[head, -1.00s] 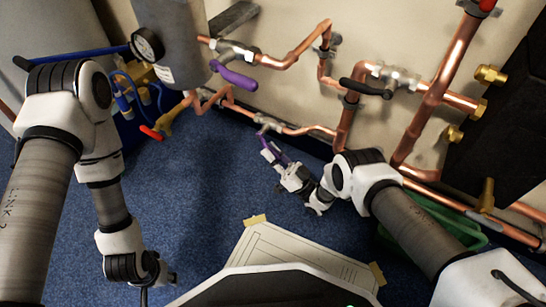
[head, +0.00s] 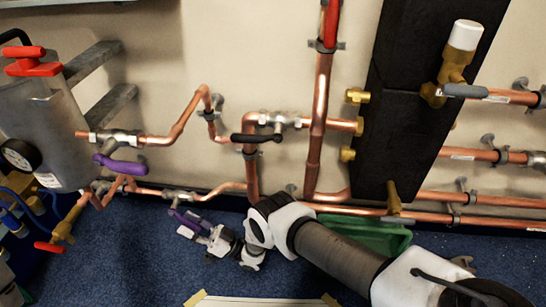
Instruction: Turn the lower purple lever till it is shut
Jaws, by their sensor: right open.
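The lower purple lever (head: 184,217) hangs from the lower valve (head: 178,195) on the low copper pipe near the floor. It slants down and to the right, at an angle to the pipe. My right gripper (head: 194,229) is open at the lever, its light fingertips close around or beside the purple handle. I cannot tell whether they touch it. The gripper partly hides the lever's lower end. The upper purple lever (head: 122,166) is on the valve (head: 113,137) above and to the left. My left gripper is out of view.
A grey tank (head: 45,130) with a gauge (head: 18,155) stands left. A black lever (head: 258,138) and black panel (head: 398,130) are right of the purple levers. A green bin (head: 365,235) sits behind my right arm. Blue floor (head: 110,260) is open left of the gripper.

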